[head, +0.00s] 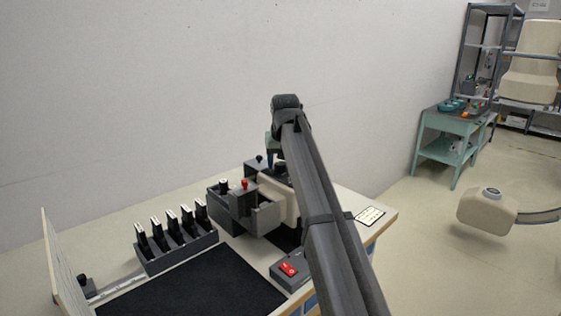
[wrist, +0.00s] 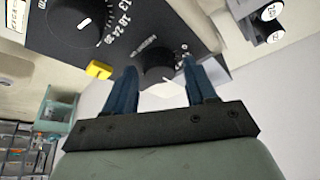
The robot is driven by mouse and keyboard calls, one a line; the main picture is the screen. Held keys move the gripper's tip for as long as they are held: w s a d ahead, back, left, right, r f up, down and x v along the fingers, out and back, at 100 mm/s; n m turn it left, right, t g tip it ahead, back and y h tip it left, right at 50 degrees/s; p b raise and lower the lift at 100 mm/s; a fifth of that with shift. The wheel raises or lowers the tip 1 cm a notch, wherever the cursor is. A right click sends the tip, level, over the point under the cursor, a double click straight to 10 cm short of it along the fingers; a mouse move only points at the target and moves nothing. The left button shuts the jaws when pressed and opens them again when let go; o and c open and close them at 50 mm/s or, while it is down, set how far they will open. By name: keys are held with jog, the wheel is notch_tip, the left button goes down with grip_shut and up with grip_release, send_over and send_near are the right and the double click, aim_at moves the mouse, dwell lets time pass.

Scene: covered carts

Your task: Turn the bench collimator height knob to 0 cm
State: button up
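In the wrist view, a dark control panel (wrist: 112,50) carries a large round black knob (wrist: 70,18) with a white pointer mark, ringed by ticks and numbers. A smaller dark knob (wrist: 158,64) sits lower on the panel, with small lettering beside it that I cannot read surely. I cannot tell for sure which knob is the height knob. My gripper (wrist: 159,68) has its two blue fingers apart, on either side of the smaller knob; I cannot tell whether they touch it. In the head view, my gripper (head: 272,148) is at the bench unit (head: 280,196), partly hidden by my arm.
In the head view, a rack (head: 178,252) of several upright black pieces and a dark mat (head: 200,285) lie on the bench. A red switch box (head: 290,268) is near the front and a white card (head: 370,216) at right. A yellow block (wrist: 99,70) protrudes near the left finger.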

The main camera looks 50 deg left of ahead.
jog(key=c, duration=0.9)
jog(key=shift+n, duration=0.4)
jog(key=n+g, duration=0.1)
jog(key=n, duration=0.1)
jog(key=shift+w+n+y, duration=0.15)
jog(key=shift+n+y, duration=0.15)
jog(key=n+g, duration=0.1)
jog(key=n, duration=0.3)
jog(key=shift+w+n+g, duration=0.1)
jog(key=shift+n+g, duration=0.2)
jog(key=shift+g, duration=0.1)
jog(key=n+g, duration=0.1)
jog(key=n, duration=0.2)
jog(key=shift+w+n, duration=0.1)
jog(key=shift+n, duration=0.2)
jog(key=shift+n+g, duration=0.8)
jog(key=shift+n, duration=0.8)
jog(key=shift+h, duration=0.5)
